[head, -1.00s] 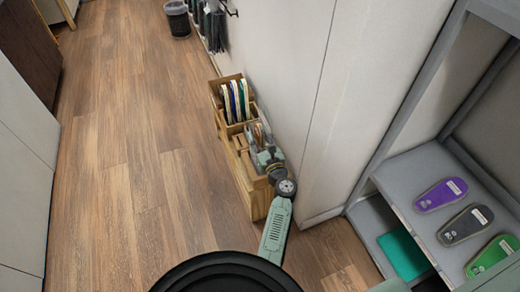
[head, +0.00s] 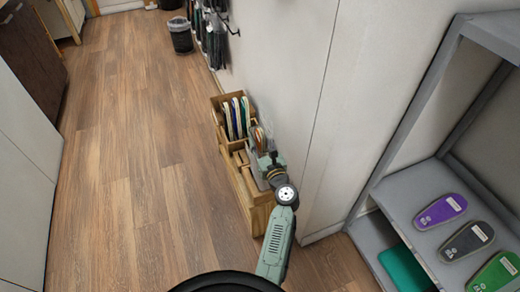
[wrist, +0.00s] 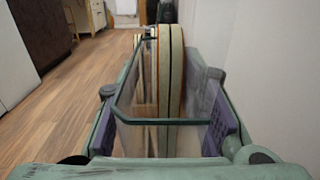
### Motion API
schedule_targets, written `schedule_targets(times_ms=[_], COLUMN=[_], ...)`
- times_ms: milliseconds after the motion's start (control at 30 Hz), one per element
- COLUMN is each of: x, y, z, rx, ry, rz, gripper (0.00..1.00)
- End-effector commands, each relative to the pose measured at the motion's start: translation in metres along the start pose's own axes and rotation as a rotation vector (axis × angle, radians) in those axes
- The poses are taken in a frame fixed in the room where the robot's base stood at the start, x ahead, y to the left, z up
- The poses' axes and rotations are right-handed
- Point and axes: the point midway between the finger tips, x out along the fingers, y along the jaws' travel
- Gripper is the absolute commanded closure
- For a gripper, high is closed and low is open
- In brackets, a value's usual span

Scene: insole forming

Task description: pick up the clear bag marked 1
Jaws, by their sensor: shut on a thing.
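A clear bag (wrist: 137,135) with a dark green rim sits between the finger pads of my gripper (wrist: 178,100) in the wrist view. The gripper is shut on it. I cannot read a number on the bag. In the head view my gripper (head: 266,158) is over the near part of the wooden rack by the wall, and the arm hides much of the bag there.
The wooden rack (head: 247,196) stands on the floor against the white wall. Upright coloured pieces (head: 236,116) fill its far part. A grey shelf (head: 405,190) at right holds purple, black and green insoles. Wooden floor to the left is clear. A bin (head: 181,37) stands farther back.

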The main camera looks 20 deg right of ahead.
Motion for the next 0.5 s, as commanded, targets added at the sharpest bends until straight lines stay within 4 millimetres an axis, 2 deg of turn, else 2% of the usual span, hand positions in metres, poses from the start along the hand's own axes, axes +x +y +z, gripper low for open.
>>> schedule_targets(times_ms=[33,300,500], x=[0.000,0.000,0.000], y=[0.000,0.000,0.000], z=[0.020,0.108,0.165], rx=[-0.004,-0.006,-0.005], ry=[-0.005,-0.007,-0.007], rz=[0.000,-0.001,-0.001], gripper=[1.00,1.00,1.00])
